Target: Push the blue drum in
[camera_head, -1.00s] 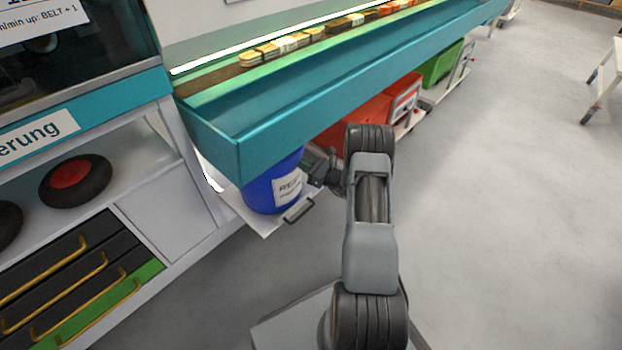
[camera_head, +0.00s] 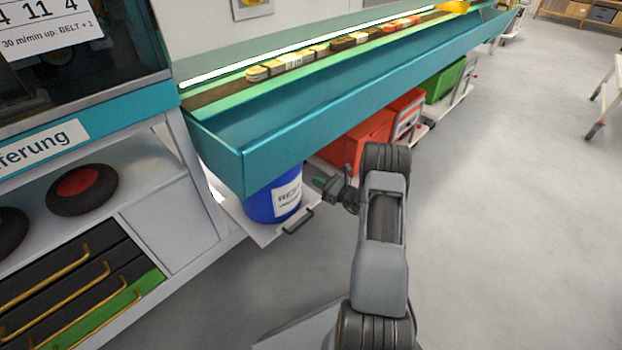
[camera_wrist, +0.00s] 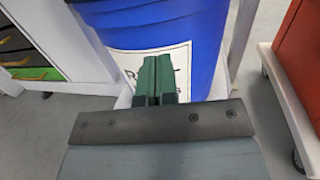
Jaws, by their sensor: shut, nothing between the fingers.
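The blue drum (camera_head: 262,208) stands upright on a white pull-out tray (camera_head: 270,236) under the near end of the teal conveyor. It carries a white label, and its top is hidden by the conveyor's edge. The tray has a dark handle (camera_head: 298,221) at its front. My gripper (camera_head: 316,182) is just right of the drum, pointing at it. In the wrist view the shut, empty green fingers (camera_wrist: 155,68) lie in front of the label (camera_wrist: 190,58) on the drum (camera_wrist: 165,28). I cannot tell whether they touch it.
Red boxes (camera_head: 362,140) and a green crate (camera_head: 440,84) stand on low trays farther along under the conveyor (camera_head: 300,125). A grey shelf unit with black drawers (camera_head: 60,290) is on the left. Open floor (camera_head: 500,220) lies to the right.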

